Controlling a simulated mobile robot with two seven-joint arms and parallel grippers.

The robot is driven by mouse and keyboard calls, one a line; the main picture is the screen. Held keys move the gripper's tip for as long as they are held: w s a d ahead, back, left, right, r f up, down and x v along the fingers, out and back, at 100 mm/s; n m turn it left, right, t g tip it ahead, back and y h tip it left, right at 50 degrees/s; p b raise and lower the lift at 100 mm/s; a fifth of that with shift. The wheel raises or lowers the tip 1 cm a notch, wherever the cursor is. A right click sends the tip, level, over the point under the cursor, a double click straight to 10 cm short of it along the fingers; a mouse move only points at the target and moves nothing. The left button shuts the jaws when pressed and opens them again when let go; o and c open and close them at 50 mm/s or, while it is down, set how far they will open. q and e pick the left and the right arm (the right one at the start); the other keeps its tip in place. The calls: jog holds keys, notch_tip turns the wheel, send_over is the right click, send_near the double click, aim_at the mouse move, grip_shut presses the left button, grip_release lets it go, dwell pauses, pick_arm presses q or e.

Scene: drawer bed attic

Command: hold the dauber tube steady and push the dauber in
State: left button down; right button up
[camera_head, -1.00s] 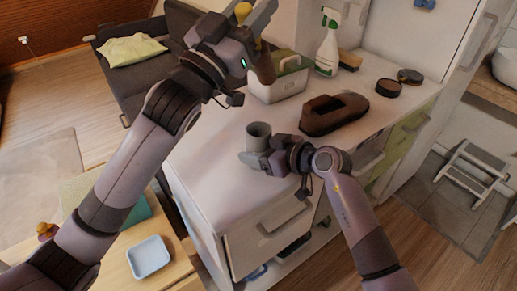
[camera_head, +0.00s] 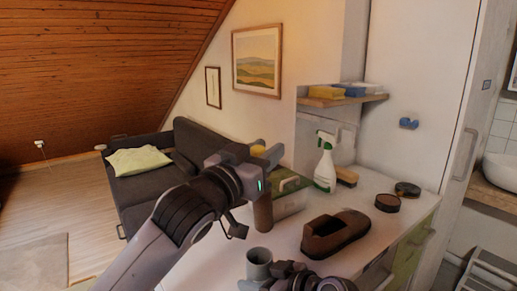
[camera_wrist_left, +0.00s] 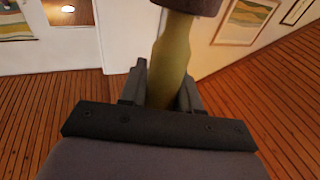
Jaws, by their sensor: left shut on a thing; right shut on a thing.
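The dauber has a yellow handle (camera_wrist_left: 173,58) and a brown end (camera_head: 263,213). My left gripper (camera_head: 267,160) is shut on the handle and holds the dauber roughly upright, brown end down. The grey dauber tube (camera_head: 259,261) stands below it on the white counter, its open mouth facing up. The brown end is just above the tube's mouth in the head view, with a small gap. My right gripper (camera_head: 256,285) is shut on the tube low down; its fingers are partly cut off by the picture's lower edge.
On the counter (camera_head: 375,233) are a dark brown shoe-shaped object (camera_head: 335,236), a pale box (camera_head: 290,198) behind the dauber, a spray bottle (camera_head: 325,165), a brush (camera_head: 346,176) and two round tins (camera_head: 388,202). A shelf (camera_head: 342,99) is on the wall behind.

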aim_at(258, 205)
pick_arm(q)
jog(key=shift+d+f+g+y, duration=0.25)
jog(key=shift+f+g+y, duration=0.3)
jog(key=shift+y, duration=0.15)
jog(key=shift+f, duration=2.2)
jog(key=shift+f, duration=0.15)
jog(key=shift+f, duration=0.85)
jog(key=shift+f, duration=0.15)
jog(key=shift+f, duration=0.85)
